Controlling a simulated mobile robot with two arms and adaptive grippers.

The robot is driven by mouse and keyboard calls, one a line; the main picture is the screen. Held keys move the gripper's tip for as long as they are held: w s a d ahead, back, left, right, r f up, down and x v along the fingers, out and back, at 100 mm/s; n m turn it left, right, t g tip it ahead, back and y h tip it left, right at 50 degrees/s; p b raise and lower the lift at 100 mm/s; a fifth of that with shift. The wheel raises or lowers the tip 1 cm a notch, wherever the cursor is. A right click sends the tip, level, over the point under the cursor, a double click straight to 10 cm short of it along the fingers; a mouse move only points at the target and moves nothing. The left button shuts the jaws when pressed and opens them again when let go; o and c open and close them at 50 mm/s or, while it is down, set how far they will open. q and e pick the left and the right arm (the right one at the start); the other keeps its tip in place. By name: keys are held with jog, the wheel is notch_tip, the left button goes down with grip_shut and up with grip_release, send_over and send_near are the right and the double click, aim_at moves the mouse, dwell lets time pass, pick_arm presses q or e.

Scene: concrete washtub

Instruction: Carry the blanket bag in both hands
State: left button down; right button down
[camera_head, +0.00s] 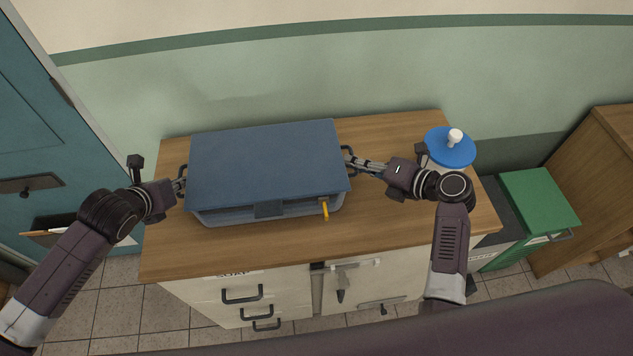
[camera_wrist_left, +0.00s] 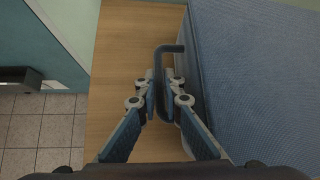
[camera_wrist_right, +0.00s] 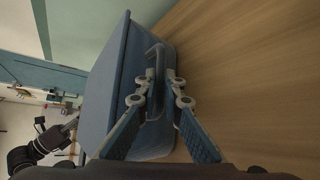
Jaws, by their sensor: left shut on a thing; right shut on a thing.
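The blanket bag (camera_head: 265,160) is a blue, box-shaped bag with a flat top and a handle at each end. It is at the wooden counter top, and I cannot tell whether it touches the surface. My left gripper (camera_head: 181,186) is shut on its left handle; the left wrist view shows the bag's top (camera_wrist_left: 260,70) and the dark handle (camera_wrist_left: 170,48) between the fingers (camera_wrist_left: 160,95). My right gripper (camera_head: 352,162) is shut on its right handle; the right wrist view shows the bag's side (camera_wrist_right: 112,80) and that handle (camera_wrist_right: 154,58) between the fingers (camera_wrist_right: 160,92).
The wooden counter (camera_head: 400,240) has bare room in front of the bag. A container with a blue lid (camera_head: 450,150) and white knob stands at the right end. A green-lidded bin (camera_head: 538,198) is beyond it. A teal door (camera_head: 35,130) is at the left.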

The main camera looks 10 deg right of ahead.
pick_arm(q)
jog(key=shift+w+a+f, duration=0.1)
jog(key=shift+f, duration=0.15)
pick_arm(e)
jog(key=shift+w+d+f, duration=0.1)
jog(key=shift+f, duration=0.1)
pick_arm(q)
jog(key=c, duration=2.1)
grip_release()
pick_arm(e)
jog(key=c, duration=2.1)
grip_release()
pick_arm(q)
jog(key=shift+r, duration=0.1)
jog(key=shift+s, duration=0.2)
pick_arm(e)
jog(key=shift+s, duration=0.25)
pick_arm(q)
jog(key=v, duration=0.8)
pick_arm(e)
jog(key=v, duration=1.1)
jog(key=shift+s+d+r, duration=0.2)
jog(key=shift+s+d, duration=0.05)
jog(key=shift+d, duration=0.05)
pick_arm(q)
jog(key=shift+s, duration=0.1)
pick_arm(e)
jog(key=shift+s, duration=0.1)
